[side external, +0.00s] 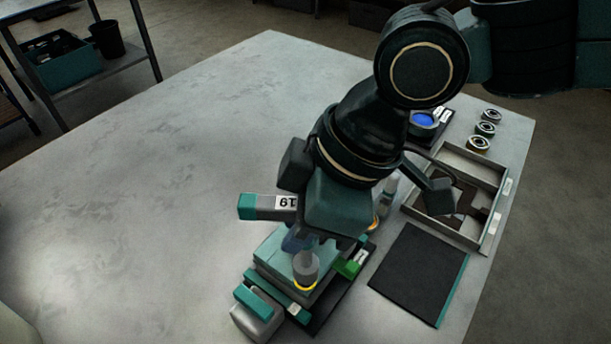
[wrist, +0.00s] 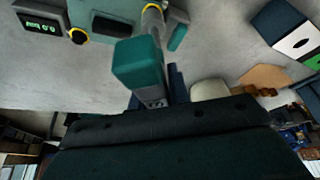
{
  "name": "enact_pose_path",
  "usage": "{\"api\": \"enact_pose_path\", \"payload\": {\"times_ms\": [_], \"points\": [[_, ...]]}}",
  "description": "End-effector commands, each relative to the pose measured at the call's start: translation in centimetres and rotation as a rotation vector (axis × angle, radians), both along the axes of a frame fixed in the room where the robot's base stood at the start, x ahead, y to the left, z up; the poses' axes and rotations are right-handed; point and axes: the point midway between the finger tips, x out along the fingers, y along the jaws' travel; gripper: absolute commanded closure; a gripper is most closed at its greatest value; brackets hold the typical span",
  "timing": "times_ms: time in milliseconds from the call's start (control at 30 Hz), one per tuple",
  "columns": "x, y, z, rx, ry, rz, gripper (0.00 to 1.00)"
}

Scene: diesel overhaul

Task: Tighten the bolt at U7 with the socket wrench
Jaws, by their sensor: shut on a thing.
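My gripper (side external: 318,238) is shut on the socket wrench (side external: 258,207), whose teal-ended grey handle, marked 19, sticks out to the left. In the wrist view the wrench's teal handle (wrist: 138,68) fills the middle, with a grey shaft beyond it. Below the gripper, a grey cylindrical socket (side external: 306,266) stands upright over a yellow ring on the pale teal block (side external: 272,258). The bolt under it is hidden, and I cannot read a U7 mark. The block also shows at the top of the wrist view (wrist: 104,22), with another yellow-ringed spot at its corner.
A small grey-teal device (side external: 257,318) sits before the block; a display with green digits (wrist: 40,22) shows in the wrist view. A green labelled piece (side external: 349,266) is right of the block. Further right are a black mat (side external: 418,272) and a grey tray (side external: 484,166). The left tabletop is clear.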

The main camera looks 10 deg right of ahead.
Motion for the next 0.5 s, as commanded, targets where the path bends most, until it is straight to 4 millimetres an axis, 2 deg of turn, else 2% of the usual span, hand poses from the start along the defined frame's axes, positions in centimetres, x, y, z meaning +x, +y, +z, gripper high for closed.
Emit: {"api": "enact_pose_path", "payload": {"times_ms": [300,500], "points": [[0.01,0.07,0.03,0.001,-0.001,0.317,1.00],[-0.16,0.12,0.06,0.000,-0.001,0.451,1.00]]}}
